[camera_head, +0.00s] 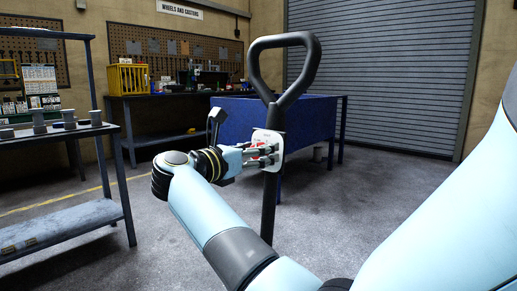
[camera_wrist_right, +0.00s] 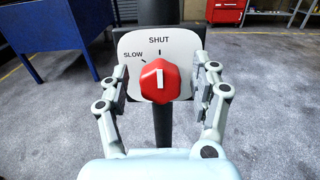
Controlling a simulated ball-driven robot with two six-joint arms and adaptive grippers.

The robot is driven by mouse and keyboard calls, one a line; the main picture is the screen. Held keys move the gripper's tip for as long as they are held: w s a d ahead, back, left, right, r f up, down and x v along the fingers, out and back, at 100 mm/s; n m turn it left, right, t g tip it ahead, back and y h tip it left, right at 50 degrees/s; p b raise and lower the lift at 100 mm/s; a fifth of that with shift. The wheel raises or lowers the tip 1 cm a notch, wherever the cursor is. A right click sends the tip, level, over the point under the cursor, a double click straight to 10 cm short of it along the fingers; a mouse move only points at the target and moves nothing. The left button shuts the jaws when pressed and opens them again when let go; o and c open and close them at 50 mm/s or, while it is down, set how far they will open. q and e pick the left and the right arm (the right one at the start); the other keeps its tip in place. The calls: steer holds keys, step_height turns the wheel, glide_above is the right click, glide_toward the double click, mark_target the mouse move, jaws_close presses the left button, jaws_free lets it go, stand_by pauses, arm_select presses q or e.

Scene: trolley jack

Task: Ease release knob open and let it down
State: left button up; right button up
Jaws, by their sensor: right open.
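The jack's black handle (camera_head: 270,208) stands upright, with a loop grip (camera_head: 285,62) at its top. A white plate (camera_wrist_right: 190,45) on the handle carries the red release knob (camera_wrist_right: 160,92). The plate reads SHUT at the top and SLOW at the upper left. The knob's white pointer bar is upright, toward SHUT. My right gripper (camera_wrist_right: 162,85) is open, with one finger on each side of the knob and gaps between. In the head view, my right gripper (camera_head: 263,155) reaches the plate from the left and partly covers the knob. The jack's lower body is not visible. My left gripper is not in view.
A blue table (camera_head: 315,118) stands behind the handle. A dark shelf trolley (camera_head: 60,218) is at the left, and a workbench with a yellow crate (camera_head: 128,78) is along the back wall. Grey floor is clear to the right, before the roller shutter (camera_head: 385,75).

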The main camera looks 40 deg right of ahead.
steer(key=c, duration=1.2)
